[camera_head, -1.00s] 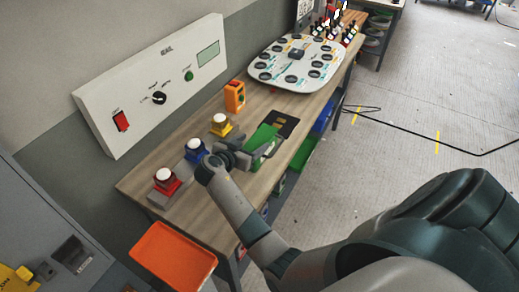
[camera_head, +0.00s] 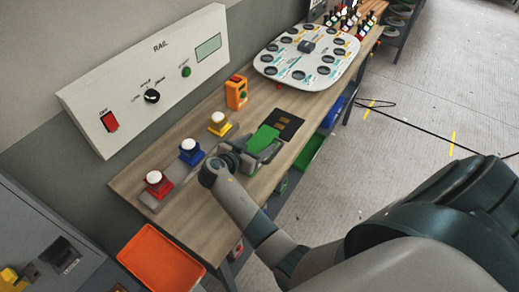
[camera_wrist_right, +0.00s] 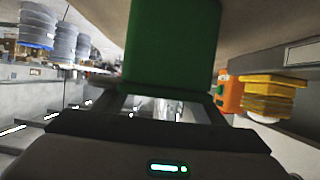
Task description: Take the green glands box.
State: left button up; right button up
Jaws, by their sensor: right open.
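The green box (camera_head: 263,139) sits on the wooden bench, beside a dark flat plate. My right gripper (camera_head: 266,153) is right at its near side, low over the bench, with its jaws open. The arm and the gripper body hide part of the box's lower side. In the right wrist view the green box (camera_wrist_right: 172,45) fills the upper middle, just ahead of the gripper (camera_wrist_right: 165,108). I cannot tell whether the fingers touch it. My left gripper is not in view.
An orange box (camera_head: 236,93) stands behind. The dark plate (camera_head: 283,125) and a white board (camera_head: 300,75) lie farther along the bench. An orange tray (camera_head: 160,260) is at the near end.

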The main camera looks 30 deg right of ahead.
jog(key=shift+s+a+r, duration=0.1)
jog(key=shift+a, duration=0.05)
jog(key=c, duration=1.1)
jog(key=shift+o, duration=0.2)
jog(key=shift+r, duration=0.55)
jog(key=r, duration=0.3)
jog(key=shift+s+r, duration=0.15)
jog(key=shift+s, duration=0.15)
jog(key=s+d+r, duration=0.3)
jog(key=s+r, duration=0.3)
jog(key=s, duration=0.4)
jog(key=shift+s+r, duration=0.3)
jog(key=shift+d, duration=0.1)
